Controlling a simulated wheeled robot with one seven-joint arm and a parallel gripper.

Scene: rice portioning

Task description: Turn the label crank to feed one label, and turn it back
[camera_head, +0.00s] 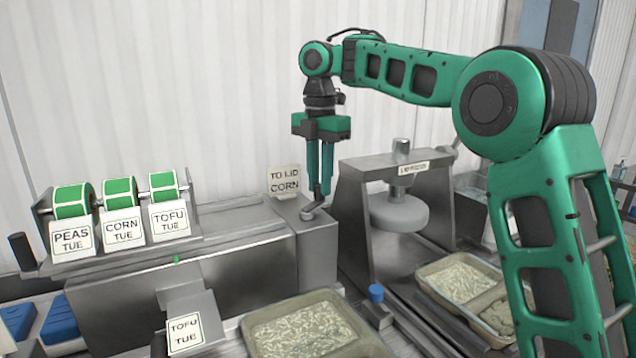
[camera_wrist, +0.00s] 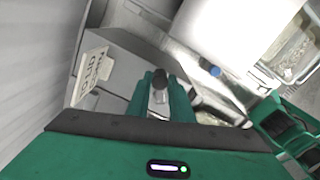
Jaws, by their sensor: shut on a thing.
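The label machine (camera_head: 240,258) is a grey metal housing. Its crank (camera_head: 311,212) is a small metal arm with a dark upright handle on the right end of the housing. My gripper (camera_head: 320,186) points straight down and is shut on the handle. In the wrist view the dark knob of the crank handle (camera_wrist: 160,80) sits between the two green fingers of my gripper (camera_wrist: 161,98). Its lower part is partly hidden by the fingers. A white label reading TOFU TUE (camera_head: 185,333) lies on the sloped front chute (camera_head: 198,302).
Green-edged label rolls (camera_head: 73,202) marked PEAS, CORN and TOFU stand on top at left. A sign reading TO LID CORN (camera_head: 284,180) stands just behind the crank. A press (camera_head: 400,212) stands close at right. Rice trays (camera_head: 338,298) sit in front.

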